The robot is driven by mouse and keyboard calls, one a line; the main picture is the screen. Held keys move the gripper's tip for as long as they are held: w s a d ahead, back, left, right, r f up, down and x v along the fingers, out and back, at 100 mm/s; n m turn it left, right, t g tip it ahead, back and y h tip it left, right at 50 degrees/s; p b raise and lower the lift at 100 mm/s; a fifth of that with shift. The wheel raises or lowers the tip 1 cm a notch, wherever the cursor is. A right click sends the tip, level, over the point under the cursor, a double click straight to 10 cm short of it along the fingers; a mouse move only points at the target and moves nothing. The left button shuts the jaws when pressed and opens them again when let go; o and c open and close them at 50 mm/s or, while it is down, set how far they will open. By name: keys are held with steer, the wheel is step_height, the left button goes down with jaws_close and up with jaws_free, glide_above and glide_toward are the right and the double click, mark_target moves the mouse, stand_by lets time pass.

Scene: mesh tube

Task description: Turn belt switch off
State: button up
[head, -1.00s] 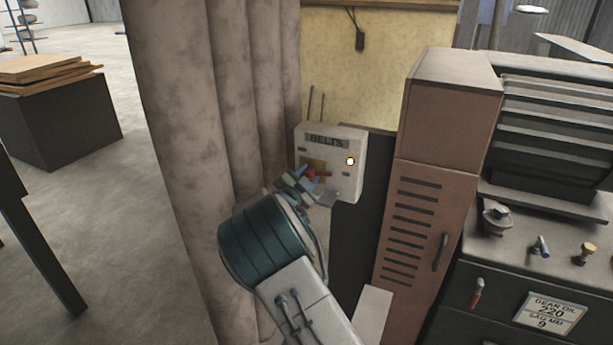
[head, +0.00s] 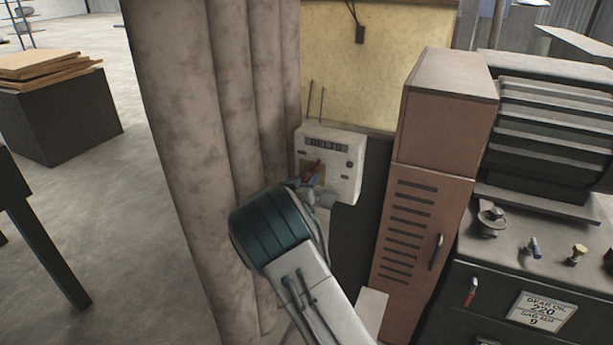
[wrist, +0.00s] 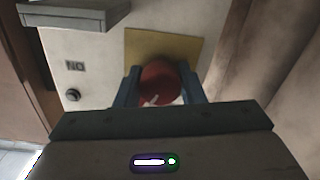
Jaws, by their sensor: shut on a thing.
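The belt switch box (head: 346,185) is a pale panel on the wall beside the grey column, its label blurred. Its red switch handle (head: 315,166) points up and to the right, in front of a yellow plate. The round lamp (head: 350,164) at the right of the box is dark; it also shows dark in the wrist view (wrist: 72,95). My gripper (wrist: 161,84) has its two blue fingers on either side of the red handle and is shut on it. In the head view my wrist hides the lower left of the box.
The thick grey column (head: 195,150) stands close to the left of my arm. A brown locker (head: 420,220) stands close on the right, with a dark machine (head: 540,270) beyond it.

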steer(key=n+p, duration=0.2)
steer(key=n, duration=0.3)
steer(key=shift+r, duration=0.1)
stand_by(0.7)
steer(key=o, duration=1)
steer(key=b+v, duration=0.3)
steer(key=v, duration=1.1)
steer(key=shift+w, duration=0.1)
